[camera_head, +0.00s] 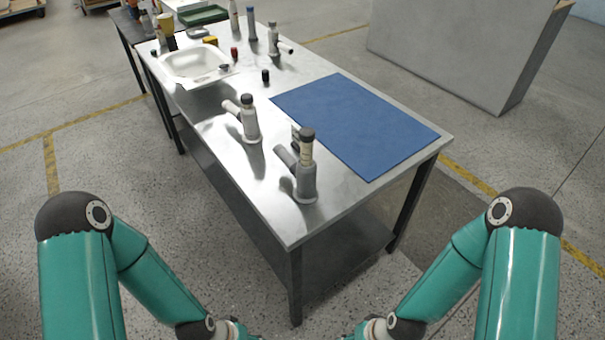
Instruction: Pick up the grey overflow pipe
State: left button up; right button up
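Several grey pipe fittings stand upright on the steel table (215,122). The nearest grey overflow pipe (306,180) has a slanted side branch to the left, a pale upper section and a dark cap. A similar grey pipe (250,122) stands behind it to the left, also with a side branch and dark top. Another grey pipe (273,42) with a branch to the right stands near the far end. I cannot tell which one the task means. My two arms come in at the bottom left and bottom right, apart from the table; both grippers are below the frame edge.
A blue mat (352,122) lies flat on the table's right side. A white basin (193,63) sits at the far left, with small dark and red parts around it. A large grey block (460,50) stands behind. The table's near corner is bare.

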aim_at(305, 194)
jog(key=z, duration=0.7)
jog(key=i, duration=0.2)
jog(key=u, duration=3)
jog(key=i, duration=0.1)
jog(key=u, duration=0.75)
jog(key=k, duration=1)
jog(key=z, duration=1.85)
jog(key=k, duration=0.15)
jog(key=u, duration=0.1)
jog(key=i, duration=0.3)
jog(key=u, duration=0.35)
